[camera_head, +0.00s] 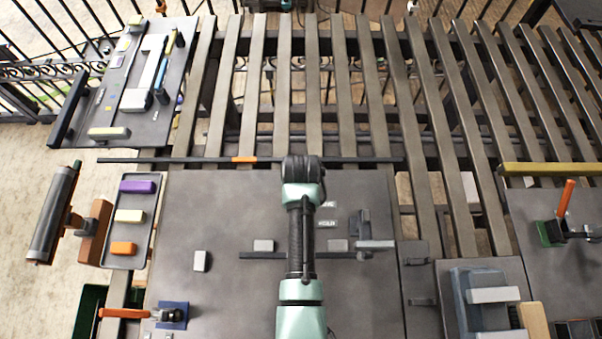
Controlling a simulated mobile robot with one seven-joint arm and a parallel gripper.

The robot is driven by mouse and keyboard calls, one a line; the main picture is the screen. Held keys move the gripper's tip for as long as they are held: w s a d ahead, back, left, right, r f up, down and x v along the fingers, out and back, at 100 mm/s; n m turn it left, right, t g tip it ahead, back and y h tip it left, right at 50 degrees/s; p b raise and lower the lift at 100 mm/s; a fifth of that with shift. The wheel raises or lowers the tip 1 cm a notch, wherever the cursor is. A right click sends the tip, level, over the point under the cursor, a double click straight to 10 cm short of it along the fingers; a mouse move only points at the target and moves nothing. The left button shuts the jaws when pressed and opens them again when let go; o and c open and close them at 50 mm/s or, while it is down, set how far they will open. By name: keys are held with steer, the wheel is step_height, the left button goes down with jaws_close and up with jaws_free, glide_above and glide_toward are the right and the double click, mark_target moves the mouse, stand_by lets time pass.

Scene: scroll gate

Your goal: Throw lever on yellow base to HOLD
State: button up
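I cannot make out a lever on a yellow base. One lever with an orange handle (124,313) lies to the left from a blue base (173,315) at the bottom left. Another lever with an orange-red handle (566,199) stands nearly upright by a green base (550,233) at the right. No HOLD mark is readable; two small pale labels (328,223) on the grey panel are too small to read. My arm reaches up the middle of the picture over this panel. My gripper is not visible.
A slatted bench top spans the back. A yellow bar (550,169) lies at the right. A tray (122,262) holds purple, cream and orange blocks at the left. A grey panel (200,215) lies under my arm. A blue-grey fixture (466,310) stands at the bottom right.

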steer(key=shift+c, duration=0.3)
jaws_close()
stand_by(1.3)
